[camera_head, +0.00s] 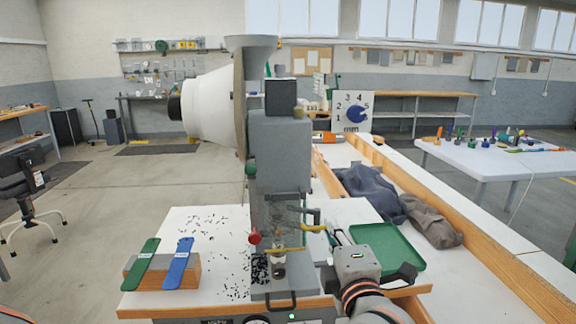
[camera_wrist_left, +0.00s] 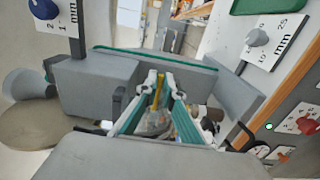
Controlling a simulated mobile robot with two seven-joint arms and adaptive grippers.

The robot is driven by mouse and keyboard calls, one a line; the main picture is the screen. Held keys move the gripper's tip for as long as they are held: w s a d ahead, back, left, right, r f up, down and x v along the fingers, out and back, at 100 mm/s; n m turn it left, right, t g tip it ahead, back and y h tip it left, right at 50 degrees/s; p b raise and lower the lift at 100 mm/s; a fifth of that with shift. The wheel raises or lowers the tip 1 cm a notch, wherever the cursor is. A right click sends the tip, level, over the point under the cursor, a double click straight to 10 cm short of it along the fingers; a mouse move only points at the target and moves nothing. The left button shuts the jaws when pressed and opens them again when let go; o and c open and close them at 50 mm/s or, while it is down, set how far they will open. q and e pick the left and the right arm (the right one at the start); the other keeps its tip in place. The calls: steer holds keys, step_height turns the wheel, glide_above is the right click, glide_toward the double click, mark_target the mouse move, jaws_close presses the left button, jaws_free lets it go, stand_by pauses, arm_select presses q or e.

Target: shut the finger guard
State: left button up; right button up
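The grey eyelet press (camera_head: 280,145) stands upright in the middle of the head view. A clear finger guard (camera_head: 280,212) shows at its front, with a yellow bar (camera_head: 288,249) low across the work area. How far the guard stands open is hard to tell.
A red knob (camera_head: 254,238) sits left of the work area, and a yellow-ended handle (camera_head: 314,228) sits right of it. A green tray (camera_head: 388,246) lies right of my gripper. Green and blue strips rest on a wooden block (camera_head: 190,275). Small dark bits lie scattered on the white bench.

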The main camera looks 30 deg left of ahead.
arm_select(q)
steer(key=o, duration=0.4)
steer(key=shift+w+f, duration=0.1)
steer(key=shift+f, duration=0.05)
steer(key=p+v, duration=0.4)
steer(key=v, duration=0.5)
stand_by(0.5)
